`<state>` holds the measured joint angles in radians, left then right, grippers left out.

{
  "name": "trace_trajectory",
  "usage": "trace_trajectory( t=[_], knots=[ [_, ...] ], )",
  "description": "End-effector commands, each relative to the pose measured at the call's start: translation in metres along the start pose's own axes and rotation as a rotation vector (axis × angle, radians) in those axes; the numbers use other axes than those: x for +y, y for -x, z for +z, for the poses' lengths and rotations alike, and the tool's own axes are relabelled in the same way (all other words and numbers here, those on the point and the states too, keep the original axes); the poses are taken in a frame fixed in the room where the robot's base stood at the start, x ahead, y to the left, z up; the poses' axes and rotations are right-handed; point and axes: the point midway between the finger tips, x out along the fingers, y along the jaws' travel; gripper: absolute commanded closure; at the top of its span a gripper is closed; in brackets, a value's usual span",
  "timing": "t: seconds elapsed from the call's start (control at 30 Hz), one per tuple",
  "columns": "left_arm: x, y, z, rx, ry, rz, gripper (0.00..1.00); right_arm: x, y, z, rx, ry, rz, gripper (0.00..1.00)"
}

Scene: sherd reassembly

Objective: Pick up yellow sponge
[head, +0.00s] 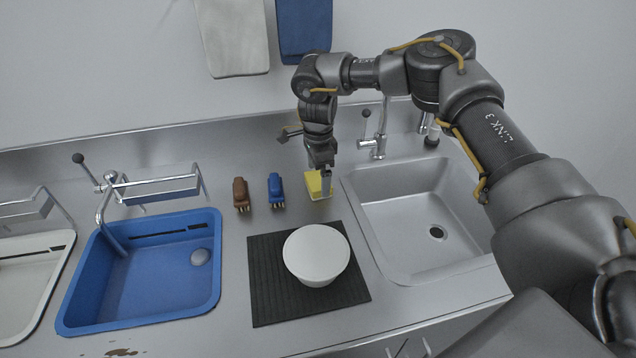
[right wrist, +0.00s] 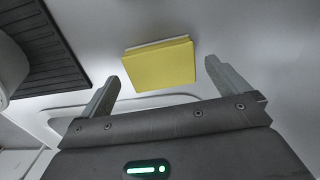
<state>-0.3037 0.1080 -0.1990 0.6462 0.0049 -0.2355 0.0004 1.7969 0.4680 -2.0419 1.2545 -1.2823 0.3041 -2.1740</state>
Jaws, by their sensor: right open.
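The yellow sponge (head: 316,187) lies on the steel counter behind the black mat, left of the steel sink's back corner. My right gripper (head: 323,180) is above it and hides part of it in the head view. In the right wrist view the sponge (right wrist: 160,63) shows whole, ahead of the open fingers of my right gripper (right wrist: 163,88). The space between the fingers is empty, and they are apart from the sponge in that view. My left gripper is not in view.
A blue brush (head: 275,190) and a brown brush (head: 241,194) stand left of the sponge. A white bowl (head: 316,255) sits on the black mat (head: 270,300). A steel sink (head: 415,225) is right, with a tap (head: 380,135) behind. A blue basin (head: 140,285) is left.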

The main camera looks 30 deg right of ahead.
Motion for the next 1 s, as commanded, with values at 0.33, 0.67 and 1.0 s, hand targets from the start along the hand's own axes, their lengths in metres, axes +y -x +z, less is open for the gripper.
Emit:
trace_trajectory(
  t=[0.33,0.67,1.0],
  knots=[
    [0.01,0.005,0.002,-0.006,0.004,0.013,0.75,-0.001,-0.027,0.0,0.0,0.0,0.0,0.0],
    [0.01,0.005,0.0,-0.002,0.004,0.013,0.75,-0.001,-0.026,0.0,0.0,0.0,0.0,0.26],
    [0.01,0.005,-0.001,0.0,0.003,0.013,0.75,-0.001,-0.026,0.0,-0.001,0.0,0.0,0.42]
  ],
)
